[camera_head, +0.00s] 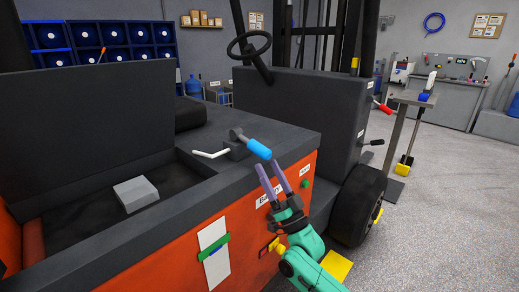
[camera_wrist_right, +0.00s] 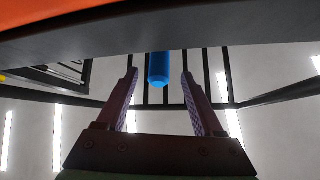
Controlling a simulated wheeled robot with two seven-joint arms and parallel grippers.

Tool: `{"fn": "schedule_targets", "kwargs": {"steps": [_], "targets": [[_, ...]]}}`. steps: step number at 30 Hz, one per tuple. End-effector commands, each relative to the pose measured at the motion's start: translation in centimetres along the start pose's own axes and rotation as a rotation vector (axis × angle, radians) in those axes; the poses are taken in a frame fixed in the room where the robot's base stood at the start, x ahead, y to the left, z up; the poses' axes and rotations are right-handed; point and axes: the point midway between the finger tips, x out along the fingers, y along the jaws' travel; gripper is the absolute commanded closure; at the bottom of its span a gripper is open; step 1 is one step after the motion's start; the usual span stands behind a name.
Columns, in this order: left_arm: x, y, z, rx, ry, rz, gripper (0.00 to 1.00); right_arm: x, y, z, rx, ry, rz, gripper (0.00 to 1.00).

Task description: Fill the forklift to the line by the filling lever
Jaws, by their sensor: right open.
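The forklift (camera_head: 245,215) has an orange side and a dark top. A filling lever with a blue handle (camera_head: 258,149) stands on its top edge beside a white bent spout (camera_head: 211,154). A white gauge strip (camera_head: 214,262) with a green band (camera_head: 214,247) is on its side. My right gripper (camera_head: 268,164) is open, its purple fingers pointing up just below the blue handle. In the right wrist view the blue handle (camera_wrist_right: 158,68) shows between the open fingers (camera_wrist_right: 160,78), with gaps on both sides. My left gripper is not in view.
The dark top edge (camera_wrist_right: 220,28) of the forklift overhangs close to my right gripper. A grey block (camera_head: 136,194) lies in the open recess at left. A red-handled lever (camera_head: 383,107) and a front wheel (camera_head: 358,204) are to the right. Open floor (camera_head: 450,200) lies at right.

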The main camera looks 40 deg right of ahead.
Motion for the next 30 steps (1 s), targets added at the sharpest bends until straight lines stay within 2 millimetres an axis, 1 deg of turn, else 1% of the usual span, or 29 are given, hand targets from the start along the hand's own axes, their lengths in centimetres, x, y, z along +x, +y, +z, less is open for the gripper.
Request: {"fn": "schedule_targets", "kwargs": {"steps": [1, 3, 7, 9, 11, 17, 18, 20, 21, 23, 24, 30], "targets": [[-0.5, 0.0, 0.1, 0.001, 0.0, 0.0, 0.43, 1.7, -0.2, -0.4, 0.0, 0.006, -0.003, 0.31], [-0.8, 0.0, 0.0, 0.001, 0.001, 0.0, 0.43, 3.5, -0.1, -0.3, 0.0, 0.005, -0.002, 0.31], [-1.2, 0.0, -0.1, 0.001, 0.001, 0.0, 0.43, 5.8, 0.0, -0.2, 0.0, 0.003, -0.001, 0.31], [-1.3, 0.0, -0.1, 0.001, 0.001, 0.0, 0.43, 6.4, 0.0, -0.1, 0.0, 0.002, 0.0, 0.31], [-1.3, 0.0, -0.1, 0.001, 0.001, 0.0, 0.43, 6.7, 0.0, -0.1, -0.001, 0.0, 0.0, 0.31], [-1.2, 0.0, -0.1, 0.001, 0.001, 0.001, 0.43, 6.7, 0.0, 0.0, -0.001, -0.001, 0.0, 0.31], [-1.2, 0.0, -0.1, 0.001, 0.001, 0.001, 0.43, 6.7, 0.0, 0.0, -0.001, -0.001, 0.0, 0.35], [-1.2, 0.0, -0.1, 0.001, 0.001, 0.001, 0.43, 6.7, 0.0, 0.0, 0.0, -0.001, 0.0, 0.58], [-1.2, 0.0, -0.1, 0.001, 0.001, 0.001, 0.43, 6.7, 0.0, 0.0, 0.0, 0.0, 0.0, 0.73], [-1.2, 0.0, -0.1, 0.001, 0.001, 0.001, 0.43, 6.7, 0.0, 0.0, 0.0, 0.0, 0.0, 0.96], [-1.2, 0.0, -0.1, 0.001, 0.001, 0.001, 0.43, 6.7, 0.0, 0.0, 0.0, 0.0, 0.001, 1.0], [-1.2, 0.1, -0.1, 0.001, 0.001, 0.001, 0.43, 6.7, 0.0, 0.0, 0.0, 0.0, 0.001, 1.0]]}}
